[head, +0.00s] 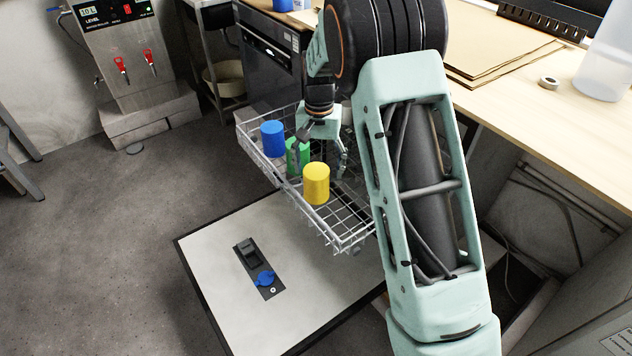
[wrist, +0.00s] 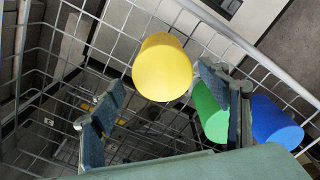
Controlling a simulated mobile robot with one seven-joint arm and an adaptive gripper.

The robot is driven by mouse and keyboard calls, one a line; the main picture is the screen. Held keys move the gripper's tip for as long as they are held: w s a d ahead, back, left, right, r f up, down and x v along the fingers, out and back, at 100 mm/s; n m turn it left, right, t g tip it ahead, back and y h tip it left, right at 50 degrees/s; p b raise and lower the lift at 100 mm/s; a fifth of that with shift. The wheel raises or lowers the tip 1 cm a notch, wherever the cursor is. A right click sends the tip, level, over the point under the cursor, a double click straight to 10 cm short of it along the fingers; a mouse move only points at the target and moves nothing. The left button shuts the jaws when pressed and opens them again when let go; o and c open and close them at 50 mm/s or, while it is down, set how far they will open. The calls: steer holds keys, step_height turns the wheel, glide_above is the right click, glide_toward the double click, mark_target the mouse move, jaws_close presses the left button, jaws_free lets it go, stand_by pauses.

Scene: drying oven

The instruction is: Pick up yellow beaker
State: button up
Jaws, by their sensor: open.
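The yellow beaker (head: 316,183) stands in the wire rack (head: 345,236), nearest its front end. In the wrist view the yellow beaker (wrist: 162,67) is ahead of the fingertips, between them across the picture and closer to the right finger. My gripper (head: 322,160) is open and empty, reaching down over the rack behind the yellow beaker. In the wrist view my gripper (wrist: 155,100) shows both fingers spread apart. No contact with the yellow beaker is clear.
A green beaker (head: 297,157) is partly hidden by my gripper and sits close to the right finger in the wrist view. A blue beaker (head: 272,138) stands farther back in the rack. The open oven door (head: 290,290) lies below the rack; a wooden bench (head: 520,90) is at right.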

steer(key=f, duration=0.2)
steer(key=f+b, duration=0.1)
steer(key=f, duration=0.1)
steer(key=f+b, duration=0.1)
steer(key=f, duration=0.1)
steer(key=shift+s+a+f, duration=0.25)
steer(key=shift+f, duration=0.1)
steer(key=shift+r, duration=0.1)
steer(key=c, duration=1.1)
